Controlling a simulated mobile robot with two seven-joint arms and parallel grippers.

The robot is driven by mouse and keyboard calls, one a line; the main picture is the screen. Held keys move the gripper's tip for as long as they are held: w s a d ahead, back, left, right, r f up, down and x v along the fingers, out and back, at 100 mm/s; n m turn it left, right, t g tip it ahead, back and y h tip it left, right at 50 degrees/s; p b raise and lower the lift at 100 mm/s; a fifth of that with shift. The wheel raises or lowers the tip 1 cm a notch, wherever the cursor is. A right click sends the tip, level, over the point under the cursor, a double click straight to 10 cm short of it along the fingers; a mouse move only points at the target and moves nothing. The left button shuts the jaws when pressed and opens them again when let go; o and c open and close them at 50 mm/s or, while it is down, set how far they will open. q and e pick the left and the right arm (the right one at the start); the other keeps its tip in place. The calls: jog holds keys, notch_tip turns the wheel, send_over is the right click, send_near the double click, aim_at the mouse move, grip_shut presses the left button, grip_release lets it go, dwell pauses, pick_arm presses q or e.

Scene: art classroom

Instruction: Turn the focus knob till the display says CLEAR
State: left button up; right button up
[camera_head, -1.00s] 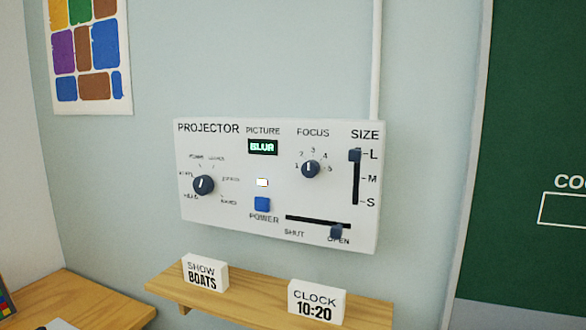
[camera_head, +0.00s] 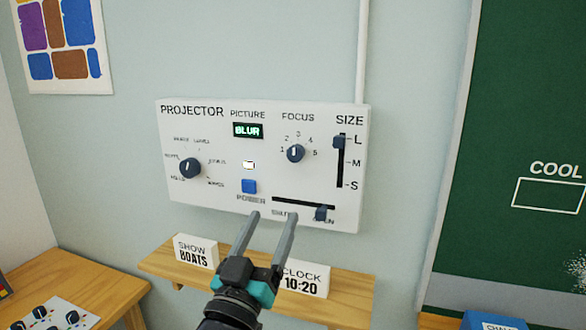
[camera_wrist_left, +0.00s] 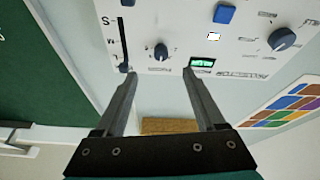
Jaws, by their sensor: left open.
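The white projector panel (camera_head: 215,190) is on the wall. Its dark focus knob (camera_head: 295,153) sits at the upper right, within a scale of 1 to 5; its pale mark points roughly up. The picture display (camera_head: 248,130) reads BLUR. My left gripper (camera_head: 273,214) is open and empty, its fingertips below the knob in the head view, over the panel's lower edge. In the left wrist view, the panel shows upside down. There the focus knob (camera_wrist_left: 161,52) lies between and beyond the open fingertips, apart from them. My right gripper is not in view.
The size slider (camera_head: 339,142) is right of the knob, at L. The shutter slider (camera_head: 321,213) is close right of my fingertips, at OPEN. A blue power button (camera_head: 249,186) and another knob (camera_head: 190,168) are left. A shelf (camera_head: 235,263) below holds show and clock blocks.

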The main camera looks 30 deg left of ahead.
aim_at(294, 159)
pick_arm(q)
jog(key=x, duration=0.5)
jog(key=p+x, duration=0.1)
jog(key=x, duration=0.4)
jog(key=r+p+x, duration=0.1)
jog(key=x, duration=0.4)
jog(key=shift+s+r, duration=0.15)
grip_shut()
dwell(0.4)
